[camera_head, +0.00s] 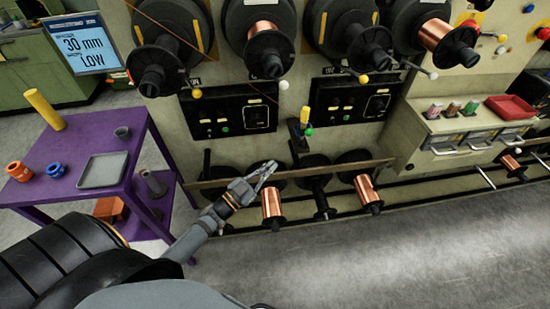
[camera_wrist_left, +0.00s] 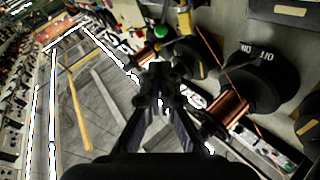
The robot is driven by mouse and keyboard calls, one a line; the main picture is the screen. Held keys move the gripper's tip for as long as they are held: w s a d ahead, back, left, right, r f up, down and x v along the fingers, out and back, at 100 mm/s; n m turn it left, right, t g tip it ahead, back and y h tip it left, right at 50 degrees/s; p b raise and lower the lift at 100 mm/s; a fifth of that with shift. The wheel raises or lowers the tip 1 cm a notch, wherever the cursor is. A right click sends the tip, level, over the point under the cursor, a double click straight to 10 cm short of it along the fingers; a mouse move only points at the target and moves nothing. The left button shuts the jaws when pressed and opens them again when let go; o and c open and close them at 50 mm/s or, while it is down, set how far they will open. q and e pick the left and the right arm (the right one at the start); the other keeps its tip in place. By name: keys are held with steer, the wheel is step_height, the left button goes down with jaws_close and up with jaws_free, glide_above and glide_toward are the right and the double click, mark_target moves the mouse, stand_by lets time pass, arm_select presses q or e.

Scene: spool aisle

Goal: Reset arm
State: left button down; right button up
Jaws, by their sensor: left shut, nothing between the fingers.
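My left gripper (camera_head: 264,172) reaches in front of the spool machine, above the lower row of spools. Its fingers are shut with nothing held. In the left wrist view the dark fingers (camera_wrist_left: 160,85) point away from the camera, with copper-wound spools beyond them and to the right. A copper spool (camera_head: 272,203) sits just below the gripper in the head view. I cannot tell whether any part of the arm touches it. My right gripper is in neither view.
A purple table (camera_head: 128,140) at left holds a grey tray (camera_head: 102,170), a yellow cylinder (camera_head: 44,108) and orange and blue rings. A wooden rail (camera_head: 320,171) runs behind the gripper. A red tray (camera_head: 510,106) sits right. The floor (camera_head: 400,255) in front is clear.

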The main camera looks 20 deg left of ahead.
arm_select(q)
steer(key=s+a+f+n+g+y, duration=0.2)
steer(key=s+a+f+g+y, duration=0.1)
steer(key=f, duration=0.7)
steer(key=s+a+f+n+g+y, duration=0.2)
steer(key=s+f, duration=0.2)
steer(key=f, duration=0.6)
steer(key=s+a+f+n+g+y, duration=0.2)
steer(key=s+a+f+g+y, duration=0.1)
steer(key=f, duration=0.7)
steer(key=s+d+f+g, duration=0.1)
steer(key=s+f+g, duration=0.4)
steer(key=s, duration=0.9)
steer(key=s+d+f+n+g, duration=0.1)
steer(key=s+f+g, duration=0.3)
steer(key=s+f, duration=0.8)
steer(key=s+d, duration=0.1)
steer(key=s, duration=0.2)
steer(key=shift+s+d+f+n+g, duration=0.2)
steer(key=shift+s+d+n+g, duration=0.1)
steer(key=shift+g, duration=0.1)
